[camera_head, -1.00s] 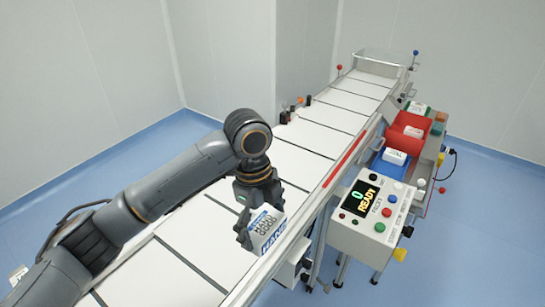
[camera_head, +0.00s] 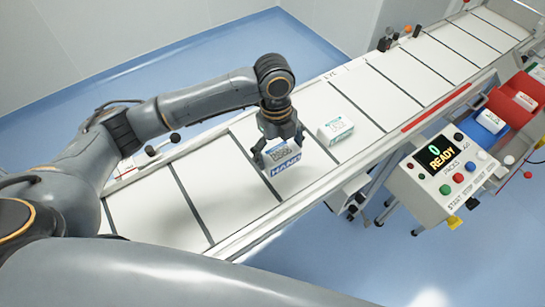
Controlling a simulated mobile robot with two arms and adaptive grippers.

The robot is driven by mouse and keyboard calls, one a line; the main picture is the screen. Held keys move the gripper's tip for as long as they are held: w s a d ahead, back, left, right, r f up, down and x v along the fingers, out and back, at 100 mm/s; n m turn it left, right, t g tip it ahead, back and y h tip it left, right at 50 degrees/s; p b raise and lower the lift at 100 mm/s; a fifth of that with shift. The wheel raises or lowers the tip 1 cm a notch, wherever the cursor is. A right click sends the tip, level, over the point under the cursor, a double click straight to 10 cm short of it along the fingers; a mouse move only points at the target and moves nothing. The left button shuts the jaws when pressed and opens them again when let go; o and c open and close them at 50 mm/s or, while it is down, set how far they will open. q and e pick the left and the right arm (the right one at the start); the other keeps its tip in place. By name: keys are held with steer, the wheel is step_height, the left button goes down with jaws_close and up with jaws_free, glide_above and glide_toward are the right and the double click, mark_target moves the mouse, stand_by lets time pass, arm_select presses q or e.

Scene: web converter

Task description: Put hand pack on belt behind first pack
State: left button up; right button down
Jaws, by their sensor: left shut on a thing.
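The hand pack (camera_head: 284,165), a small white and blue box with "HAND" lettering, is in my left gripper (camera_head: 279,149). The gripper is shut on it from above, with its fingers at the pack's sides. The pack is over the white conveyor belt (camera_head: 205,190); whether it touches the belt I cannot tell. Another pack (camera_head: 335,130), white with green-teal edges, lies on the belt a little to the right of the held pack, apart from it. A large dark arm link of mine fills the bottom left. My right gripper is not in view.
A control panel (camera_head: 440,160) reading "0 READY" stands at the right front of the belt. Behind it are a blue bin (camera_head: 483,138) and a red bin (camera_head: 512,108) holding packs. Dark crosswise lines divide the belt, which is clear farther up.

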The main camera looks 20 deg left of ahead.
mark_target(272, 160)
arm_select(q)
steer(key=shift+s+a+f, duration=0.1)
steer(key=shift+a+f, duration=0.2)
steer(key=shift+f, duration=0.15)
steer(key=shift+a+f, duration=0.15)
steer(key=shift+f, duration=0.05)
steer(key=f, duration=0.1)
steer(key=a+f+p, duration=0.1)
steer(key=f, duration=0.1)
steer(key=shift+p, duration=0.3)
steer(key=shift+f, duration=0.35)
steer(key=shift+d+f, duration=0.15)
steer(key=shift+f, duration=0.1)
steer(key=o, duration=0.9)
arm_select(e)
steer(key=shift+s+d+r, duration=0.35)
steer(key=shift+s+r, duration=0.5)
arm_select(q)
steer(key=r, duration=0.4)
steer(key=r+b, duration=0.1)
steer(key=r, duration=0.3)
steer(key=a+r+b, duration=0.1)
steer(key=r, duration=0.3)
steer(key=shift+w+a+r, duration=0.1)
steer(key=shift+w, duration=0.3)
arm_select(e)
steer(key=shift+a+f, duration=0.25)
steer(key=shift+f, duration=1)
